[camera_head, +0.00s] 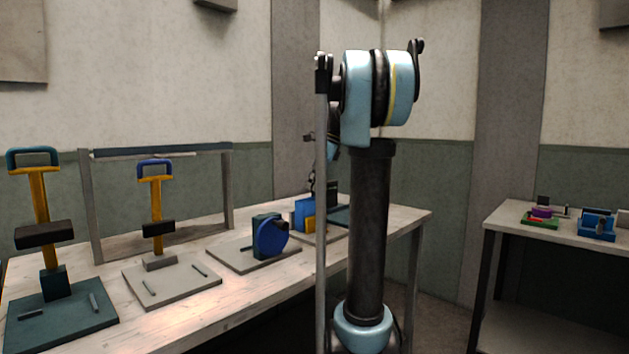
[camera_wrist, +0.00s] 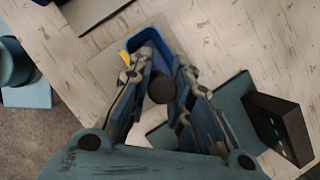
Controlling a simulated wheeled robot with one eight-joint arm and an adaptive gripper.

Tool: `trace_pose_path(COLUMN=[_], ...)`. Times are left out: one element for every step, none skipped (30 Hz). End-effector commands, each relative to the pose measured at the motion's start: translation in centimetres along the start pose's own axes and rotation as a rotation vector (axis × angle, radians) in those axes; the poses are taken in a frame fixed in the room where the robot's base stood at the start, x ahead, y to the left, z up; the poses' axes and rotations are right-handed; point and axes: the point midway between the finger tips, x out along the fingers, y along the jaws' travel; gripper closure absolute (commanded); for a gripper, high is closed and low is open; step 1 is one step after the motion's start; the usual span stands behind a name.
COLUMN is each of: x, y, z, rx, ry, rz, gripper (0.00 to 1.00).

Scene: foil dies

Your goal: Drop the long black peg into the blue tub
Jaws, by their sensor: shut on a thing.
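In the wrist view my gripper (camera_wrist: 163,70) is shut on the long black peg (camera_wrist: 161,90), whose dark round end shows between the fingers. The blue tub (camera_wrist: 148,37) lies below and just beyond the fingertips, partly hidden by them. In the head view the blue tub (camera_head: 300,211) stands on the far part of the long table, with a yellow piece at its front. My gripper (camera_head: 314,180) hangs above that area, mostly hidden by my arm. I cannot tell the peg's height above the tub.
A teal plate with a dark upright block (camera_wrist: 275,125) is right of the tub in the wrist view. A side table (camera_head: 560,225) at right holds small coloured parts.

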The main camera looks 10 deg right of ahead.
Motion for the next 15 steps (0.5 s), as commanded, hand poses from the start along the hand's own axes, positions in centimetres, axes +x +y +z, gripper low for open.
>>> trace_pose_path(x=[0.07,0.09,0.1,0.1,0.1,0.1,0.1,0.09,0.09,0.09,0.09,0.09,0.09,0.09,0.09], y=[0.0,0.0,0.01,0.01,0.01,0.01,0.01,0.01,0.01,0.01,0.01,0.01,0.01,0.0,0.0], z=[-0.01,-0.02,-0.02,-0.02,-0.03,-0.03,-0.03,-0.03,-0.03,-0.03,-0.03,-0.03,-0.04,-0.04,-0.04], rx=[0.0,0.0,0.0,0.0,0.0,0.0,0.0,0.0,0.0,0.0,0.0,0.0,0.0,0.0,0.0], ry=[0.0,0.0,0.0,0.0,0.0,0.0,0.0,0.0,0.0,0.0,0.0,0.0,0.0,0.0,0.0], rz=[0.0,0.0,0.0,0.0,0.0,0.0,0.0,0.0,0.0,0.0,0.0,0.0,0.0,0.0,0.0], gripper=[1.0,1.0,1.0,1.0,1.0,1.0,1.0,1.0,0.77,0.7,0.63,0.58,0.58,0.58,0.58])
